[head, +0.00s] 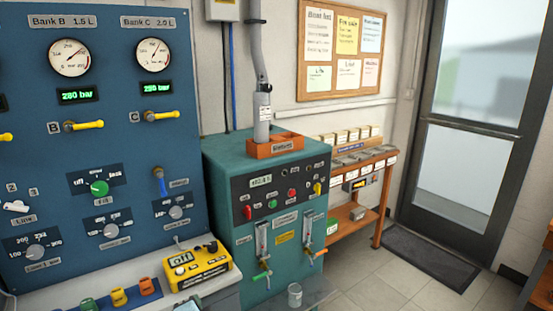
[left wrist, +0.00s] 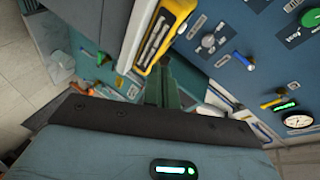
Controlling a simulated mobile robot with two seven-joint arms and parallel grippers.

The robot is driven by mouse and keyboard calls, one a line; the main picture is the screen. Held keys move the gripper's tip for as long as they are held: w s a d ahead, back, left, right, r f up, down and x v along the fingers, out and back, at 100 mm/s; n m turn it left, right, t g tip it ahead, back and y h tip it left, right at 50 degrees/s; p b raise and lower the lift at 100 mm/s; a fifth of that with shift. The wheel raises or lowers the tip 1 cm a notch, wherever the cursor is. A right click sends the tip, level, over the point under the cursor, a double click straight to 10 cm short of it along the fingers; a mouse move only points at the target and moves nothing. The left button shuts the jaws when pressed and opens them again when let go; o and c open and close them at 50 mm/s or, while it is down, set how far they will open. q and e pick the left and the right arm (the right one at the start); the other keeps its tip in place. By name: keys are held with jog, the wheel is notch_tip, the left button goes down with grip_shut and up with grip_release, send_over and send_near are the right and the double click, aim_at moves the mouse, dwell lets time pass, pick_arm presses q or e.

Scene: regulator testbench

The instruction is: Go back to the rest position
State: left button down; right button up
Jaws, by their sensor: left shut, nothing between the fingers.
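My left gripper (left wrist: 166,78) shows in the left wrist view, with its blue-grey body and dark band across the lower part. It is shut and empty; its fingertips are hard to make out against the dark teal behind them. A yellow handheld meter (left wrist: 168,33) lies near it in that view; I cannot tell the exact gap. In the head view the yellow meter (head: 197,268) rests on the bench below the blue panel. My right gripper is in neither view.
A blue gauge panel (head: 100,185) with knobs and yellow levers fills the left. A teal cabinet (head: 225,158) with valves stands beside it. A clear cup (head: 295,295) stands in front.

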pick_arm(q)
jog(key=s+f+n+g+h, duration=0.2)
jog(key=s+f, duration=0.9)
jog(key=s, duration=0.1)
jog(key=s+f+n+g+h+p, duration=0.1)
jog(key=s+f+n+h, duration=0.1)
jog(key=s, duration=1.3)
jog(key=s+f+n+g+h, duration=0.2)
jog(key=s+f+n, duration=0.2)
jog(key=s, duration=1.1)
jog(key=shift+s+a+f+n+p, duration=0.15)
jog(key=shift+f+n+p, duration=0.2)
jog(key=shift+f+n, duration=0.1)
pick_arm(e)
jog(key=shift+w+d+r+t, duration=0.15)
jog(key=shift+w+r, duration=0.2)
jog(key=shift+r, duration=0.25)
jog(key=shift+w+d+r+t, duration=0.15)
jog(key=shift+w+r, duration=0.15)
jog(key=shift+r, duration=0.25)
